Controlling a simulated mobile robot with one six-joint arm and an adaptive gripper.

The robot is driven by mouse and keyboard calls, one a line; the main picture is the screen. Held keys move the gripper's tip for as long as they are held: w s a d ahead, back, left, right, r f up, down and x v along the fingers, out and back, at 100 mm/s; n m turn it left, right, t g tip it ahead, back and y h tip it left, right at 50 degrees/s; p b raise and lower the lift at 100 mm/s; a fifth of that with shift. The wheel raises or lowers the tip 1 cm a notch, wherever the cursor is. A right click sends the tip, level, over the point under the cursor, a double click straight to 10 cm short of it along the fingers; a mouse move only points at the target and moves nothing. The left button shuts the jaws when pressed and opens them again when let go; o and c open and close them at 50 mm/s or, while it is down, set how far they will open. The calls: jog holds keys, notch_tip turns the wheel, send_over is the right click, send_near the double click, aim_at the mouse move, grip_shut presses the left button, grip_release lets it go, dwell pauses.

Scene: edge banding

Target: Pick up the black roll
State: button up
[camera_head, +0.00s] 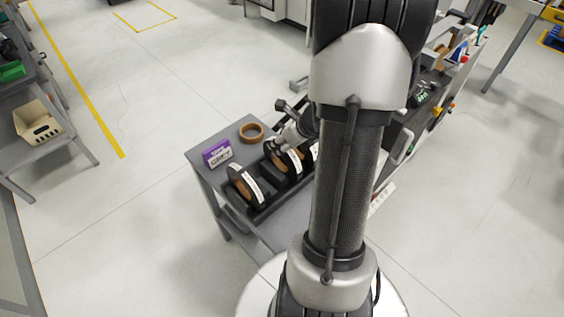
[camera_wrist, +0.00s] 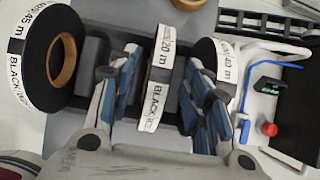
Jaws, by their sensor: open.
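In the wrist view a black roll (camera_wrist: 158,75) with a white label reading BLACK and 20 m stands edge-on between the two fingers of my gripper (camera_wrist: 161,82). The fingers are open, one on each side, with small gaps to the roll visible. Another roll (camera_wrist: 36,58) with a brown core, labelled BLACK and 45 m, is at left. A third roll (camera_wrist: 205,52), labelled 40 m, is at right, partly behind a finger. In the head view my gripper (camera_head: 291,134) is over the rolls, partly hidden by my arm; the near roll (camera_head: 247,187) shows clearly.
The rolls stand in a dark rack (camera_head: 265,205) on a grey table (camera_head: 203,169). A bench with tools (camera_head: 433,97) is at right.

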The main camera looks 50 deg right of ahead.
jog(key=shift+b+x, duration=0.3)
jog(key=shift+x, duration=0.75)
jog(key=shift+s+r, duration=0.1)
jog(key=shift+c, duration=0.5)
grip_shut()
